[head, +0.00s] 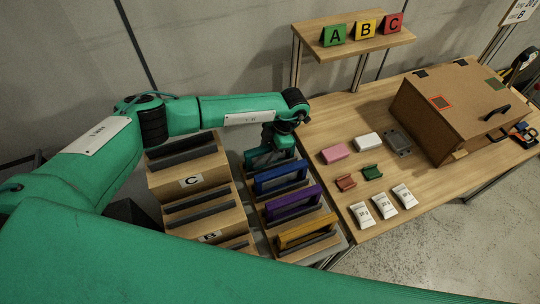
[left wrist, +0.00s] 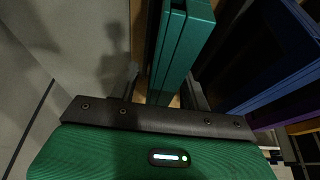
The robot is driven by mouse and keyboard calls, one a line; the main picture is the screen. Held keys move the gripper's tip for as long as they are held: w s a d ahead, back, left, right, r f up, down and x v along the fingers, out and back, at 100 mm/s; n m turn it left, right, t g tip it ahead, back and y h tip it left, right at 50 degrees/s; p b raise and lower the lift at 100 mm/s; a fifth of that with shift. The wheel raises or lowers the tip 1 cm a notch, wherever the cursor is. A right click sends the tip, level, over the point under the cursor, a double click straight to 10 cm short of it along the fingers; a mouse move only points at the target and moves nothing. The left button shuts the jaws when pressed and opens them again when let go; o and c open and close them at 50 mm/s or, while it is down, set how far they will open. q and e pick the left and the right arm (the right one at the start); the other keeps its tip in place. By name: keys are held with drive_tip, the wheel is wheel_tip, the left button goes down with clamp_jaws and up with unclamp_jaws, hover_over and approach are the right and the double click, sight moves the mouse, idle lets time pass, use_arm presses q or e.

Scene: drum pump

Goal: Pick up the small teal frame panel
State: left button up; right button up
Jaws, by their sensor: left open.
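The small teal frame panel (head: 259,158) stands upright at the back of the rack, behind the blue frame, partly hidden by my left gripper (head: 279,143). In the left wrist view, the teal panel (left wrist: 184,45) is seen edge-on and rises between the two dark fingers of my open left gripper (left wrist: 162,90). One finger is on each side of it. A gap shows on the left side; on the right the finger is close, and I cannot tell whether it touches. My right gripper is not in view.
Blue (head: 281,178), purple (head: 293,203) and yellow (head: 306,231) frames stand in the same rack. A stepped wooden rack (head: 190,182) marked C and B is left of it. The table on the right holds a cardboard box (head: 455,105) and several small items.

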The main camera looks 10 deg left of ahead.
use_arm(q)
drive_tip(key=shift+f, duration=0.2)
idle(0.5)
clamp_jaws()
